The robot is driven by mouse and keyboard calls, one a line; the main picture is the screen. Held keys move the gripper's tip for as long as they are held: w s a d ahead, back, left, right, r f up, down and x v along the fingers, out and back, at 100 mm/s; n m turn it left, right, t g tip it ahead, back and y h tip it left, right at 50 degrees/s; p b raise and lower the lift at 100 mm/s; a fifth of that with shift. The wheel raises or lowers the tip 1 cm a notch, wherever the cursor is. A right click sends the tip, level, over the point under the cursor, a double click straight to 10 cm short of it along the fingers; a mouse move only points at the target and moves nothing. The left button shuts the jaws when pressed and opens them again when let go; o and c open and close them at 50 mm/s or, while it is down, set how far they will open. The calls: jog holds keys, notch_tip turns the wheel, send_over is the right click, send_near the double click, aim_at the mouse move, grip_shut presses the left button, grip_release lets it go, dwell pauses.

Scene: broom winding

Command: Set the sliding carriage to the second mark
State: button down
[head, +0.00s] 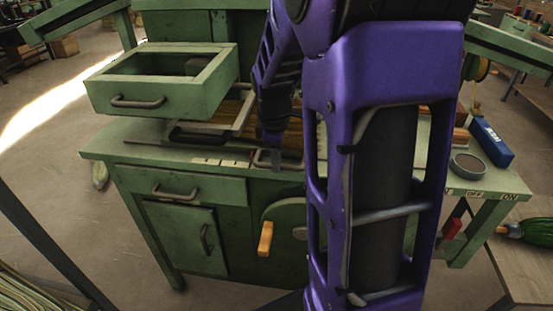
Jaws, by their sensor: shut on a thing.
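The green winding bench (130,150) stands ahead of me. A row of cream mark plates (221,162) lies along its front top edge; their lettering is too small to read. A grey metal loop (292,164), seemingly the handle of the sliding carriage, sits at that edge just right of the plates. My gripper (277,152) reaches down from above and is shut on this handle. My purple arm hides the bench top to the right and much of the carriage, so I cannot tell which mark it stands at.
An open green drawer box (165,98) rises at the back left. An orange crank handle (265,239) sticks out from the bench front. At the right are a round grey tin (468,166), a blue box (491,142) and an OFF/ON plate (492,196) with a red lever (452,228).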

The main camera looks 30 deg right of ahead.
aim_at(261, 163)
jog(key=w+a, duration=0.2)
jog(key=a, duration=0.1)
jog(key=shift+w+a+p, duration=0.2)
jog(key=shift+a+p, duration=0.05)
jog(key=shift+p, duration=0.05)
jog(key=shift+d, duration=0.1)
jog(key=c, duration=0.8)
grip_release()
jog(key=shift+s, duration=0.1)
notch_tip(261, 163, up, 17)
jog(key=s+a+p, duration=0.1)
jog(key=s+p, duration=0.1)
jog(key=p, duration=0.1)
jog(key=shift+s+a, duration=0.3)
jog(key=shift+a, duration=0.1)
jog(key=shift+r, duration=0.1)
